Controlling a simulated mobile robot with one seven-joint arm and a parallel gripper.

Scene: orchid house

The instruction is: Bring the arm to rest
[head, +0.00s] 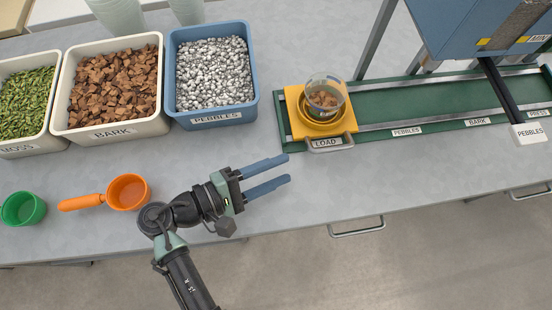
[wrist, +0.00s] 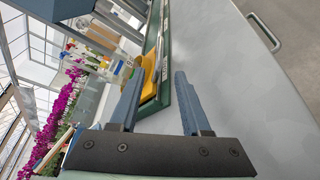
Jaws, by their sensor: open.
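My gripper (head: 267,176) is open and empty. It is over the grey bench in the head view, its two blue fingers pointing right. In the wrist view my gripper (wrist: 158,100) shows both fingers apart with nothing between them. The fingers are apart from the yellow LOAD carriage (head: 297,127), which stands to their upper right. A clear pot (head: 325,91) with brown pieces in it sits in the carriage's round holder. The carriage also shows beyond the fingers in the wrist view (wrist: 149,75).
Bins of moss (head: 27,96), bark (head: 112,89) and pebbles (head: 213,76) line the back left. An orange scoop (head: 128,192) and a green cup (head: 22,208) stand left of my arm. A green track (head: 400,99) runs right under a blue machine (head: 465,25). The bench right of my fingers is clear.

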